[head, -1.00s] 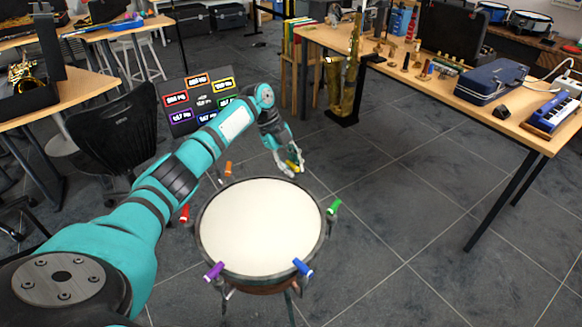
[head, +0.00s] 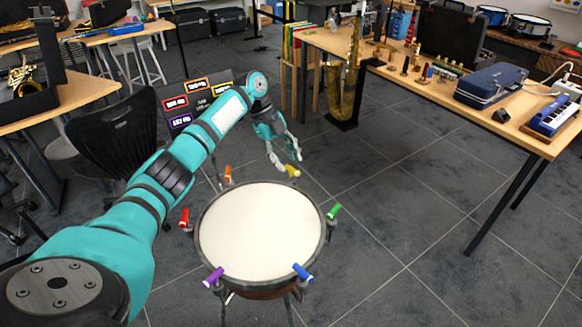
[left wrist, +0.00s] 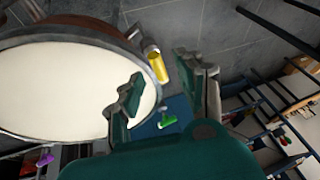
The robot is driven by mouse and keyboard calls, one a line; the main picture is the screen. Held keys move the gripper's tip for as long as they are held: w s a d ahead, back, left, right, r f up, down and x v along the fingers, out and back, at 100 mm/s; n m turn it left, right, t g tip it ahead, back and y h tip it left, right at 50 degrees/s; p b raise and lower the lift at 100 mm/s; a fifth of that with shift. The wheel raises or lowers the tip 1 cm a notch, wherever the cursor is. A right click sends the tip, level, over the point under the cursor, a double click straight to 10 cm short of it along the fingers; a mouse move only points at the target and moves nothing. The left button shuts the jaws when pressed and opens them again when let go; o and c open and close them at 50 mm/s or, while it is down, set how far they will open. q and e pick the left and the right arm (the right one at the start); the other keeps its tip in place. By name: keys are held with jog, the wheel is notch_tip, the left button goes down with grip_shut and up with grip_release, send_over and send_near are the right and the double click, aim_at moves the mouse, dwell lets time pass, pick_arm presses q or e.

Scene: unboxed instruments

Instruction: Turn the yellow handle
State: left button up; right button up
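The yellow handle (head: 292,171) is a short cylinder on the far rim of a round drum (head: 260,228) with a white head. My left gripper (head: 289,163) is just above and behind it, pointing down, with its fingers spread. In the left wrist view the yellow handle (left wrist: 158,67) shows beyond and between the two open fingers (left wrist: 156,88). A gap shows between the handle and each finger, so it is not gripped. My right gripper is in no view.
Green (head: 333,211), blue (head: 303,272), purple (head: 213,277), red (head: 184,217) and orange (head: 228,173) handles ring the drum. A panel of coloured labels (head: 187,103) stands behind my left arm. A long table (head: 440,95) is at right; the floor between is clear.

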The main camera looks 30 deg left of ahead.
pick_arm(q)
jog(key=v, duration=0.8)
jog(key=shift+a+r, duration=0.1)
